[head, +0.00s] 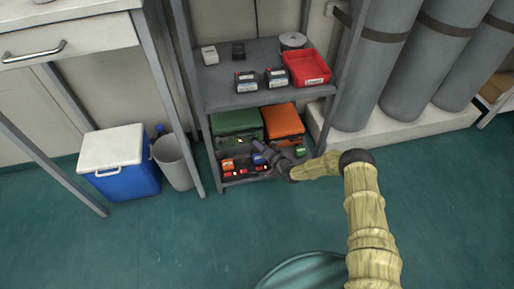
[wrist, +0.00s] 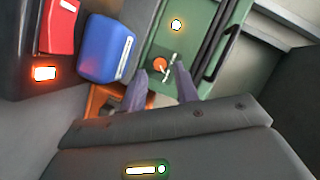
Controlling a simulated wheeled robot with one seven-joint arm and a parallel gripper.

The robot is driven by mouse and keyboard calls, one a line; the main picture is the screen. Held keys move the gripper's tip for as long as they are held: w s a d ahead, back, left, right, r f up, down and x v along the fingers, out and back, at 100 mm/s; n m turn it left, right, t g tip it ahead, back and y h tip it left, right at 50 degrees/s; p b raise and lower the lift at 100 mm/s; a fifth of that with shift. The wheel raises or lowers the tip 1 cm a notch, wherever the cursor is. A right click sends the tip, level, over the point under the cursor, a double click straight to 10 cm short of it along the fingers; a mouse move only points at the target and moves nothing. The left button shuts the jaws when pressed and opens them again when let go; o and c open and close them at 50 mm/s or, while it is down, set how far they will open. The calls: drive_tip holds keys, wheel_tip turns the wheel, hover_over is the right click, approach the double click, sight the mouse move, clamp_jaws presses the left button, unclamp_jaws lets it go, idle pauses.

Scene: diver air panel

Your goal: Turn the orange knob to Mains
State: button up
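The orange knob (wrist: 159,64) is small and round and sits on a green surface in the wrist view. A thin pale metal piece (wrist: 171,58) lies right beside it. My gripper (wrist: 159,75) is open, with its two grey-purple fingers apart and pointing toward the knob. The knob shows between the fingertips; I cannot tell whether they touch it. In the head view my gripper (head: 262,153) is low at the shelf unit, in front of the green case (head: 236,121). The knob and any Mains marking cannot be made out there.
In the wrist view a blue block (wrist: 105,47) and a red part (wrist: 62,25) lie left of the fingers. A lit white lamp (wrist: 176,25) is above the knob. In the head view an orange case (head: 284,122) stands beside the green one. The shelf above (head: 225,95) overhangs.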

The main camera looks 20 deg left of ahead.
drive_tip(key=shift+b+x, duration=0.45)
drive_tip(key=shift+x, duration=0.85)
clamp_jaws()
drive_tip(key=shift+s, duration=0.1)
